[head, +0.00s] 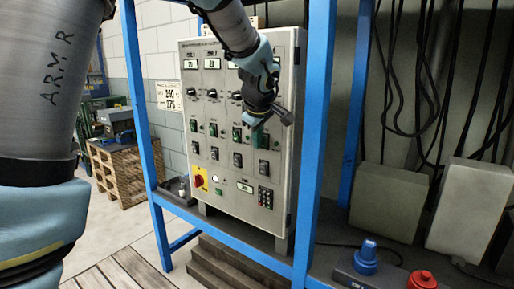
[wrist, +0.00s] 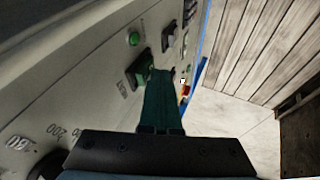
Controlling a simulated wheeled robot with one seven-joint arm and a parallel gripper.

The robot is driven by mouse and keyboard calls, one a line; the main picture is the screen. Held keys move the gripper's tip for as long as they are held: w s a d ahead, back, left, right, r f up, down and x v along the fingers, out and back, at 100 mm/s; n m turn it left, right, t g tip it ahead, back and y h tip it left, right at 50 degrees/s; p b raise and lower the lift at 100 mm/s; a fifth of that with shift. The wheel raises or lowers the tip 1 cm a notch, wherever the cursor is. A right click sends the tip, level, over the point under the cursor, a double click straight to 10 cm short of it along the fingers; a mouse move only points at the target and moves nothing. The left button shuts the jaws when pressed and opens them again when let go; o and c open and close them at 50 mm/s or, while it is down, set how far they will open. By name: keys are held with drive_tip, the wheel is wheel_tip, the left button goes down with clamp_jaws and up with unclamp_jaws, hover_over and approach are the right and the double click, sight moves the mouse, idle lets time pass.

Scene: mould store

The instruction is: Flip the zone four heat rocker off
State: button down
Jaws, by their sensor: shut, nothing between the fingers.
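The grey control panel (head: 224,165) stands upright inside a blue frame, with columns of dials, green rockers and lower switches. My gripper (head: 258,131) is at the panel's right-hand column, its shut, empty fingers hiding most of the rocker there. That column appears to be zone four; its heading is covered by my arm. In the wrist view my closed green fingers (wrist: 162,80) reach to a dark rocker with a green face (wrist: 139,70), very near or touching its edge; I cannot tell which. I cannot read the rocker's position.
Other green rockers, such as the one in the third column (head: 237,133), lie left of my gripper. A red and yellow main switch (head: 200,180) is low on the panel. A blue upright post (head: 318,130) stands close to its right. Wooden pallets (head: 118,172) are at the left.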

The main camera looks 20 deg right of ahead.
drive_tip(key=shift+p, duration=0.6)
drive_tip(key=shift+r, duration=0.1)
drive_tip(key=shift+r, duration=0.7)
drive_tip(key=shift+p, duration=0.3)
